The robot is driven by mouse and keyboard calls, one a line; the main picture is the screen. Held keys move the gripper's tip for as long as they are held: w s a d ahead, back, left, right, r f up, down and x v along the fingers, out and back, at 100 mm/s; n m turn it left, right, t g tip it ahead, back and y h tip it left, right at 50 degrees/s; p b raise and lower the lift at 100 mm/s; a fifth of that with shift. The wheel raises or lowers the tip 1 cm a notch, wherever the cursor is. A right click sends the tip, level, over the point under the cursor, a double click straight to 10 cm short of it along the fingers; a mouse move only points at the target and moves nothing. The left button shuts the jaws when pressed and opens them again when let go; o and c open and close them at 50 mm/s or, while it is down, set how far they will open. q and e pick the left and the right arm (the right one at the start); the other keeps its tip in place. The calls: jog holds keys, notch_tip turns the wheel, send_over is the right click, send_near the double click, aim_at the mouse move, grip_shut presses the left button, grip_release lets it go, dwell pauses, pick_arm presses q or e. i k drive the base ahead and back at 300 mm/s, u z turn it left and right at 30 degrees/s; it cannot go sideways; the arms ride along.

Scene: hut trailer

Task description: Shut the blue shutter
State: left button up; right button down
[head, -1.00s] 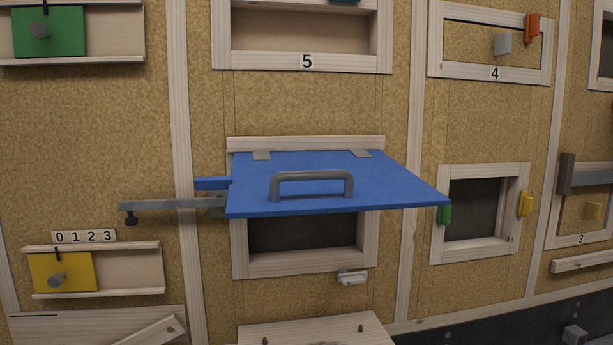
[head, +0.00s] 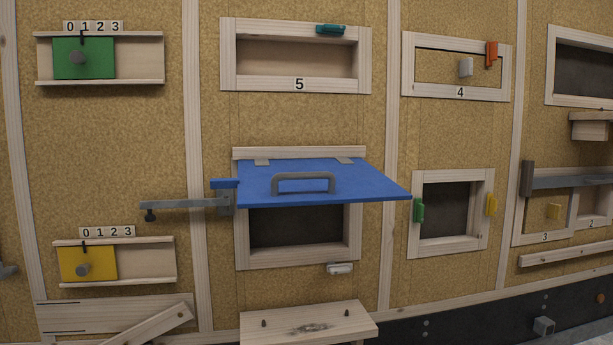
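The blue shutter (head: 350,186) is hinged at its top edge under a wooden strip and stands out from the wall, raised to about level. A grey handle (head: 303,178) sits on its upper face. Below it the framed opening (head: 295,228) shows dark and uncovered. A grey metal bar (head: 185,204) with a dark knob and a blue block (head: 224,184) is at the shutter's left side. A small light catch (head: 340,268) is on the frame's lower edge. Neither of my grippers is in view.
A wooden shelf (head: 308,322) with pegs juts out below the opening. Yellow (head: 88,263) and green (head: 84,57) sliding panels are at left. A framed opening with green and yellow catches (head: 447,211) is at right. The space before the shutter looks clear.

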aim_at(262, 183)
jog(key=z, duration=0.1)
jog(key=i, duration=0.95)
jog(key=u, duration=0.95)
jog(key=k, duration=0.85)
jog(key=z, duration=0.4)
jog(key=i, duration=0.55)
jog(key=z, duration=0.05)
